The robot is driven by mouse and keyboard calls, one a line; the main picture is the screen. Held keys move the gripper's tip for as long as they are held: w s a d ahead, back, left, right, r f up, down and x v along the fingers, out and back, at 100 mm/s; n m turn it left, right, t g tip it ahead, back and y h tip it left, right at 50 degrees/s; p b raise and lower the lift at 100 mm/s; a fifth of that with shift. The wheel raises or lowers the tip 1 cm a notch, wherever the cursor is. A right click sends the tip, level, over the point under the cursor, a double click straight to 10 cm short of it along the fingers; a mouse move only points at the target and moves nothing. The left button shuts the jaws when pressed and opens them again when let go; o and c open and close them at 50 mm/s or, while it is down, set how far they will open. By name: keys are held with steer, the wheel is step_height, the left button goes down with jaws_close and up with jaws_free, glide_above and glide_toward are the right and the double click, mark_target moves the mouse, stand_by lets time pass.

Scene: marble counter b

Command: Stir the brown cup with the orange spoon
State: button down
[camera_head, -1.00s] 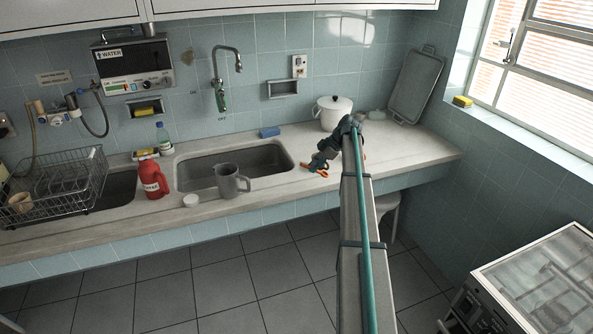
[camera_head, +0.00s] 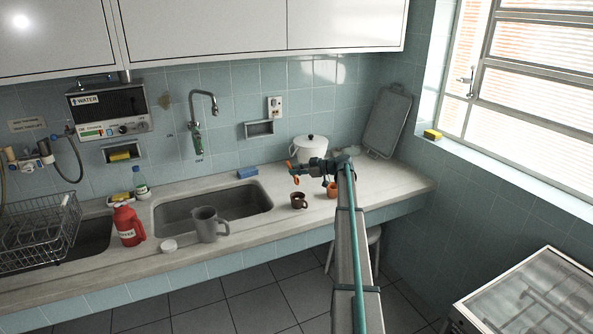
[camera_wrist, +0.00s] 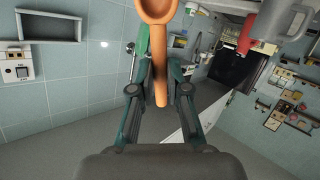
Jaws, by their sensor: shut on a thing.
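My gripper (camera_head: 299,169) is shut on the orange spoon (camera_head: 290,179) and holds it clear of the counter. In the wrist view the spoon (camera_wrist: 158,55) runs between the two green fingers, its bowl at the top edge of the picture. The small brown cup (camera_head: 298,201) stands upright on the counter, right of the grey jug, below my gripper in the picture. The spoon is apart from the cup. The cup's inside is mostly hidden from here.
A small orange cup (camera_head: 332,189) stands close to the right of the brown cup, by my arm. A white lidded pot (camera_head: 310,149) is behind my gripper. A grey jug (camera_head: 209,224) stands at the sink's (camera_head: 213,208) front edge. The counter's right end (camera_head: 400,185) is clear.

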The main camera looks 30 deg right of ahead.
step_height(320, 180, down, 10)
steer(key=b, duration=0.6)
steer(key=shift+d, duration=0.15)
stand_by(0.5)
steer(key=shift+d+f+b, duration=0.1)
steer(key=shift+f+b, duration=0.05)
steer(key=shift+b, duration=0.45)
steer(key=shift+d+f+b, duration=0.1)
steer(key=shift+d+b, duration=0.05)
steer(key=shift+b, duration=0.7)
